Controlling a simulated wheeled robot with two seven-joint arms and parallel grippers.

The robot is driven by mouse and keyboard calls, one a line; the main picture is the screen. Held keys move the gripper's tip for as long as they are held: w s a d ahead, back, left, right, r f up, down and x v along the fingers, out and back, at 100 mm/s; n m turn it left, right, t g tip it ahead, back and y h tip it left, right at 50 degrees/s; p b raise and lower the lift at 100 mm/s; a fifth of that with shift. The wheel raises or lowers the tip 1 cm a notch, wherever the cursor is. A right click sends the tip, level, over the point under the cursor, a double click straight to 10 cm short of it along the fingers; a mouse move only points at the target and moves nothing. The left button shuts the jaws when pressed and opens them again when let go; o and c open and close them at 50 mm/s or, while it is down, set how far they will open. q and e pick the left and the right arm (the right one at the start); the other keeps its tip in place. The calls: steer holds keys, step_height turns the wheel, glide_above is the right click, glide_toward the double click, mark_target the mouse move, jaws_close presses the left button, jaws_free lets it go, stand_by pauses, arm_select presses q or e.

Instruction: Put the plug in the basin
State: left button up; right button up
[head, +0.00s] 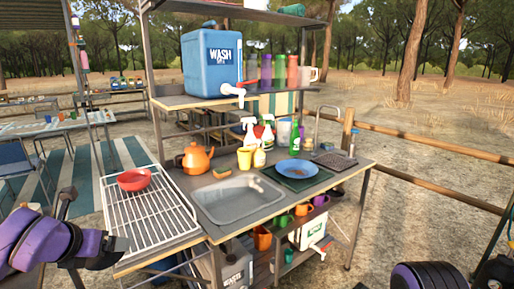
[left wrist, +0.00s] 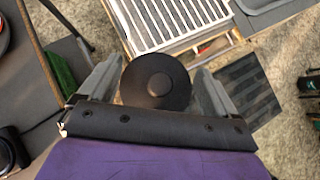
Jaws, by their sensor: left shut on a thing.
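My left gripper (left wrist: 158,68) is shut on a round black plug (left wrist: 157,80), which sits between its two grey fingers in the left wrist view. The plug is a dark disc with a raised round middle. In the head view my left arm is at the lower left, beside the drying rack, and I cannot make out the plug there. The grey basin (head: 238,199) is set in the counter to the right of the rack and looks empty. Its corner also shows at the top right of the left wrist view (left wrist: 262,14). My right gripper is not in view.
A white wire rack (head: 160,222) holding a red bowl (head: 134,181) lies between my left arm and the basin. A shelf with a blue water container (head: 212,62) rises at the back.

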arm_select(q)
steer(key=w+d+f, duration=0.2)
steer(key=d+f, duration=0.7)
steer(key=d, duration=0.6)
steer(key=s+f, duration=0.4)
steer(key=f, duration=0.1)
steer(key=shift+s+f, duration=0.15)
steer(key=shift+f, duration=0.25)
steer(key=shift+d, duration=0.1)
